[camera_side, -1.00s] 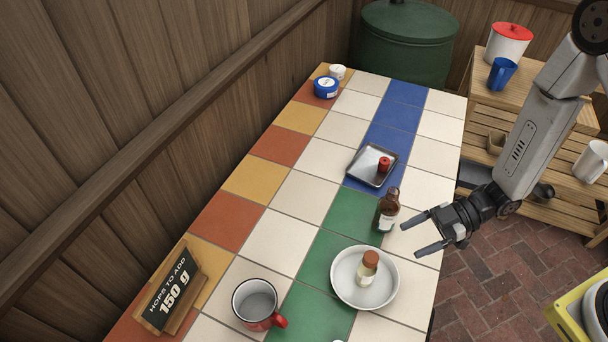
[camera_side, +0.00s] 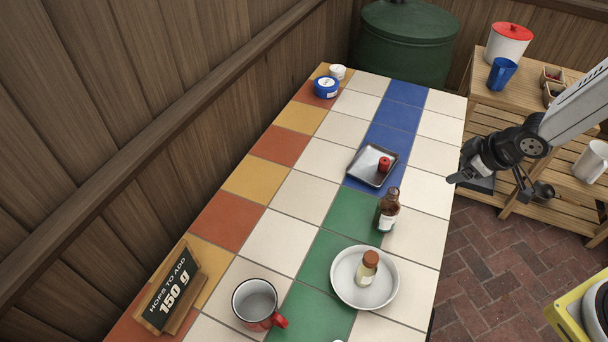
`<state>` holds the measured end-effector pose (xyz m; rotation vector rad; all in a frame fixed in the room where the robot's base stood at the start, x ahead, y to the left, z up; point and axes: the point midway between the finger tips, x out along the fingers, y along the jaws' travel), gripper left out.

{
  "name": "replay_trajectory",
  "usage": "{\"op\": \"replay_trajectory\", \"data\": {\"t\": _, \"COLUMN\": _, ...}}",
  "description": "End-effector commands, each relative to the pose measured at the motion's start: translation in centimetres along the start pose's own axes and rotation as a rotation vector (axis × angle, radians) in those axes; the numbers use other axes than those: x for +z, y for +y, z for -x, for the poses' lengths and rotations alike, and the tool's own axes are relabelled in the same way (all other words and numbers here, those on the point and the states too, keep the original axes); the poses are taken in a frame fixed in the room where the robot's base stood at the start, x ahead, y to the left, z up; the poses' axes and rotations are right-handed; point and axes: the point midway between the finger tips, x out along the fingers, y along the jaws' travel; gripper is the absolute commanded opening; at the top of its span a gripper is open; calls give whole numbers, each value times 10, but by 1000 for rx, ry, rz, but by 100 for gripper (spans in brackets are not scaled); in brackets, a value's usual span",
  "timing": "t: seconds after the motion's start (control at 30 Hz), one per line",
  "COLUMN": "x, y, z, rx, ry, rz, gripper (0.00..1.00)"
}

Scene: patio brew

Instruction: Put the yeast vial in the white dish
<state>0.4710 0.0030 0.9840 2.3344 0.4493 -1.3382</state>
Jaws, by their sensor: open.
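My gripper (camera_side: 489,190) is open and empty, off the table's right edge, well apart from the vial and dish. Its two fingers are spread, pointing down and left.
A brown bottle (camera_side: 388,211) stands just behind the dish. A metal tray (camera_side: 361,175) holds a small red-capped item (camera_side: 383,164). A red mug (camera_side: 256,304) and hops sign (camera_side: 170,287) are near left. A wooden shelf (camera_side: 540,85) stands at right.

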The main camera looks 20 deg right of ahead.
Motion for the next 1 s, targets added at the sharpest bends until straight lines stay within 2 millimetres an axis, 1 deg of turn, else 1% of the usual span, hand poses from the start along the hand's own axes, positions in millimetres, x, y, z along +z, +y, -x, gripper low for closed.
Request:
{"op": "replay_trajectory", "data": {"t": 0.03, "x": 3, "y": 3, "z": 12, "rx": 22, "ry": -33, "rz": -60, "gripper": 77}}
{"op": "replay_trajectory", "data": {"t": 0.1, "x": 10, "y": 3, "z": 26, "rx": 41, "ry": -89, "rz": -153, "gripper": 77}}
{"op": "replay_trajectory", "data": {"t": 0.2, "x": 20, "y": -1, "z": 45, "rx": 48, "ry": -160, "rz": -282, "gripper": 77}}
{"op": "replay_trajectory", "data": {"t": 0.3, "x": 28, "y": -9, "z": 61, "rx": 36, "ry": -218, "rz": -390, "gripper": 77}}
{"op": "replay_trajectory", "data": {"t": 0.4, "x": 33, "y": -17, "z": 73, "rx": 19, "ry": -257, "rz": -469, "gripper": 77}}
{"op": "replay_trajectory", "data": {"t": 0.5, "x": 36, "y": -23, "z": 79, "rx": 4, "ry": -281, "rz": -513, "gripper": 77}}
{"op": "replay_trajectory", "data": {"t": 0.6, "x": 37, "y": -25, "z": 82, "rx": -2, "ry": -292, "rz": -531, "gripper": 77}}
{"op": "replay_trajectory", "data": {"t": 1.0, "x": 37, "y": -25, "z": 82, "rx": -3, "ry": -292, "rz": -531, "gripper": 77}}
